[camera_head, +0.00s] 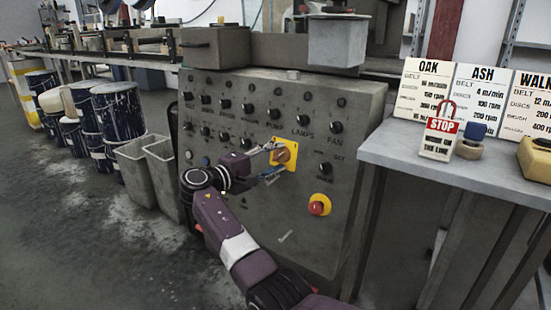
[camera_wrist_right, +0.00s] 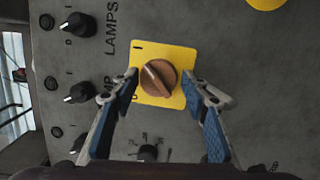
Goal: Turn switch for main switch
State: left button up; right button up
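The main switch (camera_head: 283,153) is an orange-brown rotary knob on a yellow square plate on the grey control panel (camera_head: 250,210). In the right wrist view the knob (camera_wrist_right: 158,78) sits between the fingers, its ridge tilted toward the upper left, near the "I" mark on the plate. My right gripper (camera_head: 270,160) is in front of the panel at the switch. In the wrist view its two fingers (camera_wrist_right: 160,90) are spread to either side of the yellow plate, with a gap between them and the knob. My left gripper is not in view.
Several black knobs (camera_head: 302,119) labelled for lamps, fan and others surround the switch. A red emergency button (camera_head: 319,204) on a yellow base is below right. A grey table (camera_head: 450,172) with signs and a red STOP padlock tag (camera_head: 440,137) stands right. Bins (camera_head: 137,170) stand left.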

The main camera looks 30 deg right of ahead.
jog(key=shift+o, duration=0.8)
jog(key=v, duration=0.8)
